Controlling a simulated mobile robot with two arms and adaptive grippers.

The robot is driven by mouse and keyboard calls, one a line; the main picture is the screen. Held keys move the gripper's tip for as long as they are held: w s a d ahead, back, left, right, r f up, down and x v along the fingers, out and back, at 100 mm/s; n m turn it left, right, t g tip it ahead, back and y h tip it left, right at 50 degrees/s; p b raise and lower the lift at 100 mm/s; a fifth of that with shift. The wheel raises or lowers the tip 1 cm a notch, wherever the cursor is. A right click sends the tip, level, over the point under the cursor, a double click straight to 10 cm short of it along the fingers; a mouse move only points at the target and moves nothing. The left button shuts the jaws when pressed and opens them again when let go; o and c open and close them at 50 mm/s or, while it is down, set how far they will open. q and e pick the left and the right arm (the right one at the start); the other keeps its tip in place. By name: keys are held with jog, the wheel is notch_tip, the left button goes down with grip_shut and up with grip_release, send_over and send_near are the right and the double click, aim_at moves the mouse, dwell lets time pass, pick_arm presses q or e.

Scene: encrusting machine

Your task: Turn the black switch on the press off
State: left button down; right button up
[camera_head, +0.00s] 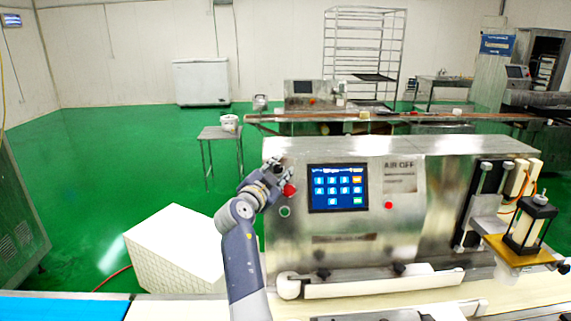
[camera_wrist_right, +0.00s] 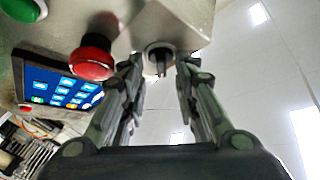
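The press (camera_head: 340,235) is a steel machine with a blue touchscreen (camera_head: 338,187). In the right wrist view, the black switch (camera_wrist_right: 159,60) is a small knob on a round pale collar, with its handle pointing roughly up and down in the picture. My right gripper (camera_wrist_right: 158,68) is open, one finger on each side of the switch; I see gaps, so no clear contact. In the head view, my right gripper (camera_head: 273,164) is at the press's upper left front and hides the switch. My left gripper is not in view.
A red mushroom button (camera_wrist_right: 92,58) sits close beside the switch and the finger. A green button (camera_head: 285,211) is below it on the panel. A white crate (camera_head: 175,250) stands left of the press. Another red button (camera_head: 388,205) is right of the screen.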

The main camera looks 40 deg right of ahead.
jog(key=shift+w, duration=0.1)
jog(key=shift+a+r, duration=0.1)
jog(key=shift+a, duration=0.05)
grip_shut()
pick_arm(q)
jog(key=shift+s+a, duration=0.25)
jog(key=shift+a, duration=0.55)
